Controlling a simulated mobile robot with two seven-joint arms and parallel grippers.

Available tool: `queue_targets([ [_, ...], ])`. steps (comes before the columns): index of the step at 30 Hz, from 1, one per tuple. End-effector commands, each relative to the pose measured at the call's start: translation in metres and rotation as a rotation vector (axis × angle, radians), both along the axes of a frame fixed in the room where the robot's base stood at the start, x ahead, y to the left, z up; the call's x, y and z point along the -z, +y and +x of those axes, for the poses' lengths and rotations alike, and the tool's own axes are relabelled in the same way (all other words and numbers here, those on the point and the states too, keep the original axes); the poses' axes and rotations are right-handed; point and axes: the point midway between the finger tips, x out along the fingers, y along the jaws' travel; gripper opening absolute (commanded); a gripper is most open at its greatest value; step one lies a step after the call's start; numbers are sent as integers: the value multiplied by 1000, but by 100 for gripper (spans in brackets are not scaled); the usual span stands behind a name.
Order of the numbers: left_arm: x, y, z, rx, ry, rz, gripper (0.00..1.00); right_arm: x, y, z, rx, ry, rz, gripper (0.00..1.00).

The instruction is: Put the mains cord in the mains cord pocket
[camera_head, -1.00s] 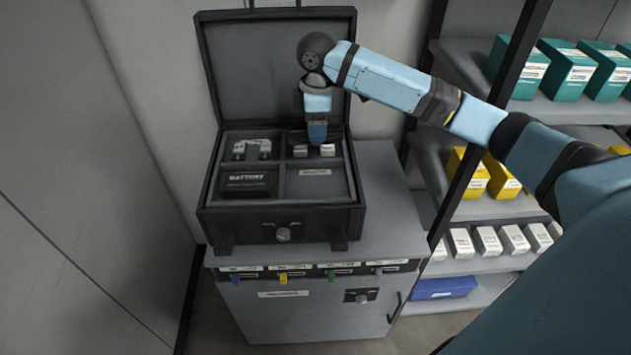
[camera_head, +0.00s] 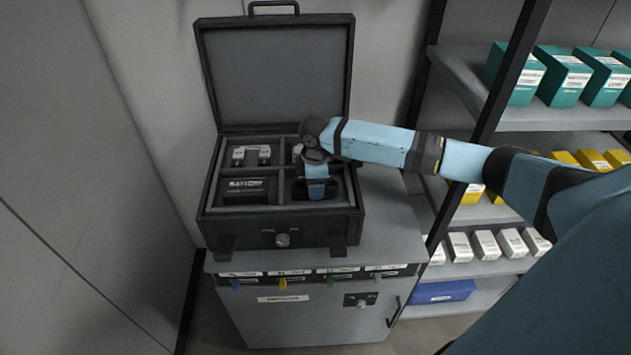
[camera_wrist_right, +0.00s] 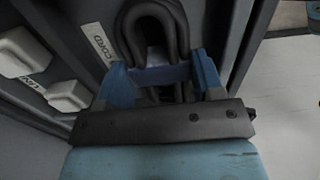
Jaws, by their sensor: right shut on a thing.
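The mains cord (camera_wrist_right: 150,22) is a dark grey looped bundle. My right gripper (camera_head: 317,190) is shut on it, and the blue fingers (camera_wrist_right: 160,78) clasp the strands in the right wrist view. In the head view the gripper points down into the front right compartment of the open black case (camera_head: 282,220). The cord shows dark on both sides of the fingers there. A white label reading "CORD" (camera_wrist_right: 103,44) lies beside the cord in the wrist view. I cannot tell whether the cord touches the compartment floor. My left gripper is not in view.
A battery (camera_head: 247,190) fills the front left compartment, and a grey device (camera_head: 251,155) sits behind it. White blocks (camera_wrist_right: 67,95) lie in the adjoining compartment. The raised lid (camera_head: 277,75) stands behind. Shelves (camera_head: 560,120) with boxes stand at the right.

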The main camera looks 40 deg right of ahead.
Motion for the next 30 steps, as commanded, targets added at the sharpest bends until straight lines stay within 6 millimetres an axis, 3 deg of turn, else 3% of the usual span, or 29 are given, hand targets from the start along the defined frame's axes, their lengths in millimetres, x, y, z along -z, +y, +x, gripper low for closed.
queue_targets([
  [9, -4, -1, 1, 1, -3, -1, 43, 2, 0, 0, 0, -1, 1, 32],
  [10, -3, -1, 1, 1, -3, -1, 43, 3, 0, 0, 0, -1, 1, 64],
  [13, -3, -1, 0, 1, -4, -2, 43, 3, 0, 0, 0, -1, 1, 87],
  [23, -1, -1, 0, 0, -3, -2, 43, 0, 0, 1, 0, -2, 0, 87],
  [30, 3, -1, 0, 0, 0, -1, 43, -37, 0, 1, -1, -4, 1, 87],
])
